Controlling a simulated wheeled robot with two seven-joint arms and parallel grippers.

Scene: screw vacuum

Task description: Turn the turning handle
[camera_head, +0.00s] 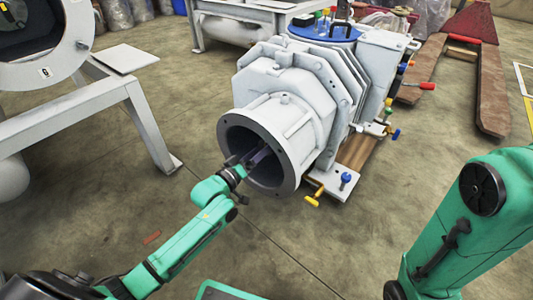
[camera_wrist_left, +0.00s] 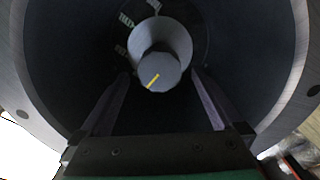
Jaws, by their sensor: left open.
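A white screw vacuum pump (camera_head: 290,90) stands with its round flanged opening (camera_head: 222,128) facing me. Inside the opening, the left wrist view shows a grey round knob (camera_wrist_left: 158,70) with a yellow line across its face, which looks like the turning handle. My left gripper (camera_head: 253,160) reaches into the opening. Its fingers are open, one on each side of the knob and apart from it as far as I can tell. The knob cannot be made out in the head view. My right gripper is out of view; only a green link of my right arm shows.
The flange rim surrounds my left gripper closely. A yellow handle (camera_head: 315,198) and a blue knob (camera_head: 345,179) sit at the pump's base. A white metal stand (camera_head: 146,120) is at left, and a red pallet jack (camera_head: 471,24) at back right.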

